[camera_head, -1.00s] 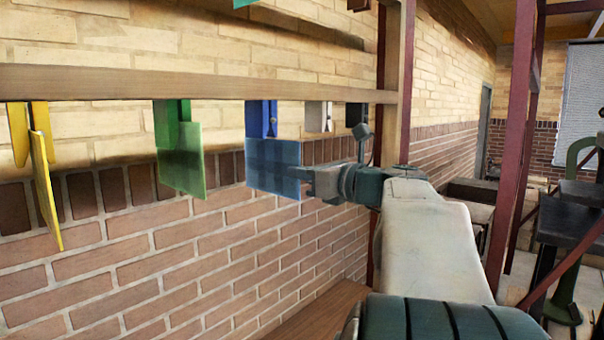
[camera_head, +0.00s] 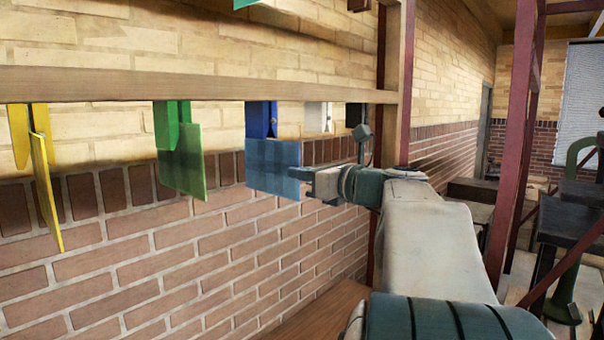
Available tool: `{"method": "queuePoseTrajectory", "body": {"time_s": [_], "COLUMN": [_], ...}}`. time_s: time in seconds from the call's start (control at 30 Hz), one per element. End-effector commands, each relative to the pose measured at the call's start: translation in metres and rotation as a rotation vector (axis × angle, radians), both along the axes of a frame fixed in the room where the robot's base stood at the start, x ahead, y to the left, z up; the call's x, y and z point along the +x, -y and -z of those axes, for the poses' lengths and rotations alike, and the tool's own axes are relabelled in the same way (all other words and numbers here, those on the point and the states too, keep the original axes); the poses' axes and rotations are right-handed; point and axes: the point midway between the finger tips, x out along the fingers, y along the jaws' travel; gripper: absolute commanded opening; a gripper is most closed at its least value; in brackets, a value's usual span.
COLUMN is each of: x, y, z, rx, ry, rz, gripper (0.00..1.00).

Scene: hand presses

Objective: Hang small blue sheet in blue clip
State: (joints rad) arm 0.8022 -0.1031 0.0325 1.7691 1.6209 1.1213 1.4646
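The small blue sheet (camera_head: 268,168) is a translucent blue square. It hangs upright below the wooden rail, with its top edge at the jaws of the blue clip (camera_head: 261,120). The sheet covers the clip's lower end, so I cannot tell how deep it sits between the jaws. My gripper (camera_head: 303,174) reaches in from the right, with its fingertips at the sheet's right edge. The fingers are small here and partly overlap the sheet, so I cannot tell whether they are shut on it or apart.
The wooden rail (camera_head: 190,86) runs above. To the left, a green clip (camera_head: 172,122) holds a green sheet (camera_head: 183,165), and a yellow clip (camera_head: 18,132) holds a yellow sheet (camera_head: 46,190). A white clip (camera_head: 318,115) and a black clip (camera_head: 355,114) hang to the right. A brick wall stands behind.

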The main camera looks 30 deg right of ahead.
Motion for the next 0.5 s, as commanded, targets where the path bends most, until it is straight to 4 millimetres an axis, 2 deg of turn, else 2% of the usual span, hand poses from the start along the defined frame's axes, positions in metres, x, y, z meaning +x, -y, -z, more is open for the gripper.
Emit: {"method": "queuePoseTrajectory", "body": {"time_s": [0.5], "x": [-0.0001], "y": [0.0001], "z": [-0.0063], "rx": [0.000], "ry": [0.000], "rz": [0.000], "gripper": [0.00]}}
